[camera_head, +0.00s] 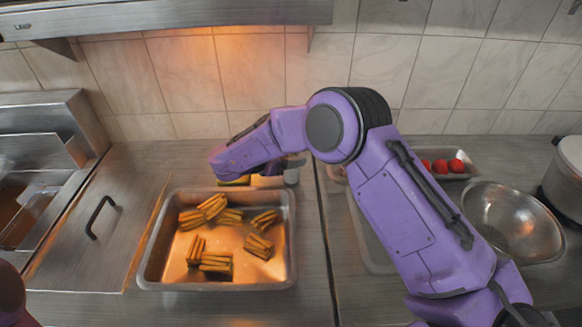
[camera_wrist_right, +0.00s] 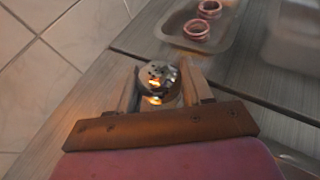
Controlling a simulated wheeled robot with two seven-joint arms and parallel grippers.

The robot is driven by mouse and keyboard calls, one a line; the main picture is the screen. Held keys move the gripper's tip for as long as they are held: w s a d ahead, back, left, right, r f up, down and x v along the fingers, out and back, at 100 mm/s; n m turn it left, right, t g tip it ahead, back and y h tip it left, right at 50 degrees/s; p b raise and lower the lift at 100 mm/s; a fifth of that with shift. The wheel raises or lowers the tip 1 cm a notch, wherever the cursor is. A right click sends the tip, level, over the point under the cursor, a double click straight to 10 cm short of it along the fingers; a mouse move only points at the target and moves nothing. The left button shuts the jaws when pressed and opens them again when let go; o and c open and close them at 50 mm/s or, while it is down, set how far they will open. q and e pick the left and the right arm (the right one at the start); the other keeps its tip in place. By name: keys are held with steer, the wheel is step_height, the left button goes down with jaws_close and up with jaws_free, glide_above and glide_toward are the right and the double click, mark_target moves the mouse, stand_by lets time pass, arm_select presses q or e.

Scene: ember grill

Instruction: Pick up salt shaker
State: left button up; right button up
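The salt shaker (camera_wrist_right: 160,76) shows in the right wrist view as a round, shiny metal top with small holes. It is between the two fingers of my right gripper (camera_wrist_right: 161,88), one finger on each side. I cannot tell whether the fingers press on it. In the head view my right arm reaches across to the back of the counter, and the right gripper (camera_head: 268,172) is partly hidden behind its own wrist, just behind the fries tray. A small pale object (camera_head: 292,173) shows beside it. My left gripper is out of view.
A metal tray (camera_head: 215,285) with bundles of fries stands in front of the gripper. Right of my arm are a tray of tomatoes (camera_head: 441,167), a steel bowl (camera_head: 513,222) and a pot (camera_head: 566,180). A tiled wall (camera_head: 260,75) closes the back, with a hood (camera_head: 165,15) above.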

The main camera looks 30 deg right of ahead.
steer(key=shift+c, duration=0.2)
steer(key=shift+w+r, duration=0.1)
steer(key=shift+r, duration=0.35)
steer(key=s+a+r+b, duration=0.2)
steer(key=a+r+b, duration=0.1)
steer(key=a+r, duration=0.3)
steer(key=s+a+r+b, duration=0.2)
steer(key=a+r+b, duration=0.1)
steer(key=a+r, duration=0.3)
steer(key=shift+s+a, duration=0.35)
steer(key=shift+a, duration=0.25)
steer(key=o, duration=0.5)
steer(key=c, duration=0.5)
